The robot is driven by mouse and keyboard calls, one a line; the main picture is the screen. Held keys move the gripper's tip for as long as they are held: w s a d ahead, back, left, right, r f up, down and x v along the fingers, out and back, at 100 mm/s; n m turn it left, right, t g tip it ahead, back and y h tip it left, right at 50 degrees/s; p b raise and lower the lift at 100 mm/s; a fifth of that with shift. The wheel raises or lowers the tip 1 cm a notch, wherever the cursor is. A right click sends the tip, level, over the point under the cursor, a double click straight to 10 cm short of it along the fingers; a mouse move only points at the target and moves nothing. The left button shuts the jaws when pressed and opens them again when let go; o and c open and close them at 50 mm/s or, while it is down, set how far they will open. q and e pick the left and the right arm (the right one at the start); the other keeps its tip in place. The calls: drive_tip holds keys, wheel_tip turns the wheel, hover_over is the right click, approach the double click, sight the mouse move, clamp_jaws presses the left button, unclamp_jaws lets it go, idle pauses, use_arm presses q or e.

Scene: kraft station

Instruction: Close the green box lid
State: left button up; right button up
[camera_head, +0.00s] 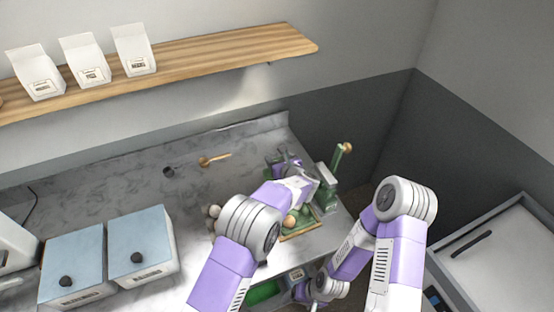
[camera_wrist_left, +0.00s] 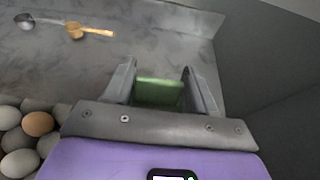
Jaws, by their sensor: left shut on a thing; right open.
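My left gripper (camera_head: 284,161) is over the back right of the counter. In the left wrist view, a green piece (camera_wrist_left: 158,92) sits between its two fingers, and the gripper is shut on it. I cannot tell whether this piece is the box lid. A green upright part with a round wooden knob (camera_head: 347,148) stands right of the left gripper. More green parts (camera_head: 325,207) show beneath and beside my left arm, which hides much of them. My right gripper (camera_head: 303,292) is low, at the counter's front edge, and open; its fingertips are hard to make out.
Several eggs (camera_wrist_left: 38,124) lie left of the left gripper. Two blue-lidded boxes (camera_head: 142,238) stand at left. A green surface (camera_head: 264,292) shows below the counter.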

use_arm(q)
drive_tip(key=s+d+r+t+y+b, duration=0.1)
drive_tip(key=s+t+b, duration=0.5)
drive_tip(key=b, duration=0.9)
drive_tip(key=shift+s+d+r+t+y, duration=0.3)
drive_tip(key=shift+s+d+y, duration=0.3)
drive_tip(key=shift+s+d, duration=0.55)
drive_tip(key=shift+s+a, duration=0.15)
drive_tip(key=shift+a, duration=0.05)
